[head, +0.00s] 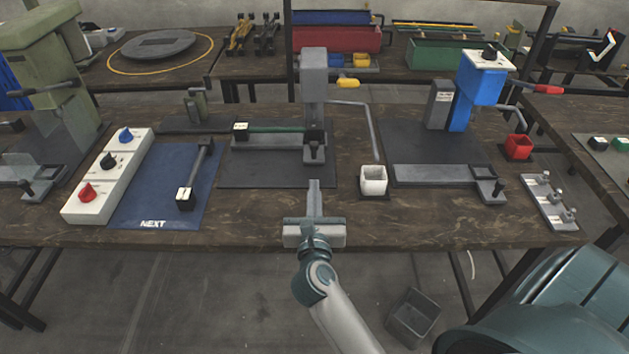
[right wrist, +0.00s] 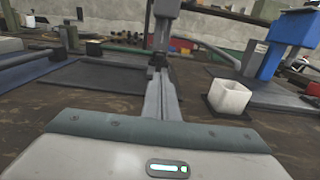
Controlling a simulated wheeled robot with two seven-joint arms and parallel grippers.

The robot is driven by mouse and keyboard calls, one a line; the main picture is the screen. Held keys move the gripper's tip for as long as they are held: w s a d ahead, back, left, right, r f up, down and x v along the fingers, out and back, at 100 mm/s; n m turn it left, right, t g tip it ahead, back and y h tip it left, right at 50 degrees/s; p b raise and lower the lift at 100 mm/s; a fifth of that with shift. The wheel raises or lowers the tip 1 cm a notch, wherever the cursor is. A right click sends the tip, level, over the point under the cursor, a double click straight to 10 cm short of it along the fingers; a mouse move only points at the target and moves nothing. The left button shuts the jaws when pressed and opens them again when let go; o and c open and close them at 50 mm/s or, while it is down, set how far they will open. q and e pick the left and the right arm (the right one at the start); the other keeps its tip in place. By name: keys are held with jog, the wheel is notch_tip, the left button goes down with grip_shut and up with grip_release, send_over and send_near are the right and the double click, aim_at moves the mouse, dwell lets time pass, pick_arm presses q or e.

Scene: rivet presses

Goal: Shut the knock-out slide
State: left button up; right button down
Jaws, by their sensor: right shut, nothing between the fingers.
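The grey middle press (head: 314,75) stands on a dark mat, and a long grey slide bed with a green rod (head: 278,129) runs left from its foot. A small upright grey catch (head: 314,150) with a dark top sits at the bed's right end. The blue press (head: 462,100) at the right has a similar flat grey slide (head: 440,175) with a black-handled end piece (head: 489,186). No label shows which one is the knock-out slide. My right gripper (head: 314,185) is shut and empty, in front of the middle press, pointing at the catch; its fingers (right wrist: 160,95) also show in the right wrist view.
A white cup (head: 373,181) stands right of my gripper, and a crank arm (head: 365,120) hangs above it. A blue mat (head: 160,205) with a black-handled bar and a white knob box (head: 105,180) lie left.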

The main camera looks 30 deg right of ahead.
jog(key=shift+v, duration=0.8)
